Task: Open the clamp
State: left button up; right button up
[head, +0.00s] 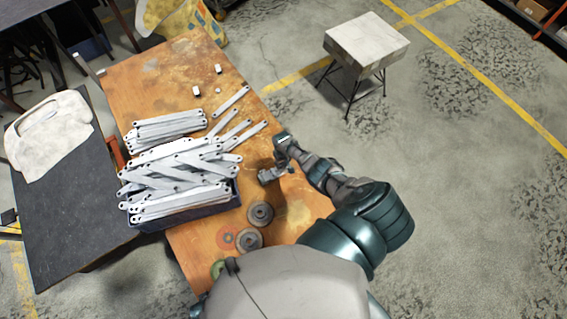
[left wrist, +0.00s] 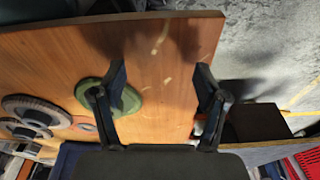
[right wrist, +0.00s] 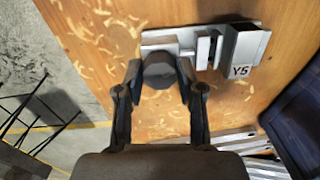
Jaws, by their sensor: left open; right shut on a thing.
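The clamp (right wrist: 240,42) is a grey metal vise-like block marked Y5, lying on the wooden table; it also shows in the head view (head: 268,175), partly behind my right gripper. Its jaws show a narrow dark gap between them. A dark round knob (right wrist: 158,74) is at its near end. My right gripper (right wrist: 159,64) is shut on this knob, one finger on each side; it shows in the head view (head: 288,167) too. My left gripper (left wrist: 162,72) is open and empty above the table's edge, beside a green disc (left wrist: 88,92). In the head view it is hidden behind my body.
The wooden table (head: 140,80) carries a dark bin (head: 225,203) heaped with galvanized brackets (head: 170,170), and more loose brackets. Two grey discs (head: 260,213) lie near my body. A stool (head: 366,40) stands on the floor beyond. The table's far end is mostly clear.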

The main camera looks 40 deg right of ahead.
pick_arm(q)
jog(key=shift+s+f+b, duration=0.15)
jog(key=shift+f+b, duration=0.25)
jog(key=shift+f, duration=0.15)
pick_arm(e)
jog(key=n, duration=0.6)
jog(key=shift+f, duration=0.1)
pick_arm(q)
jog(key=shift+s+f+b, duration=0.15)
jog(key=shift+f+b, duration=0.35)
jog(key=shift+f, duration=0.05)
pick_arm(e)
jog(key=n, duration=0.6)
jog(key=shift+n, duration=0.3)
pick_arm(q)
jog(key=shift+r, duration=0.1)
pick_arm(e)
jog(key=o, duration=1)
pick_arm(q)
jog(key=r+p, duration=0.3)
jog(key=w+r+p, duration=0.1)
jog(key=r+p, duration=0.1)
jog(key=r, duration=0.1)
jog(key=shift+w+p, duration=0.1)
jog(key=shift+p, duration=0.3)
pick_arm(e)
notch_tip(320, 180, up, 6)
jog(key=shift+r, duration=0.25)
jog(key=shift+f, duration=0.1)
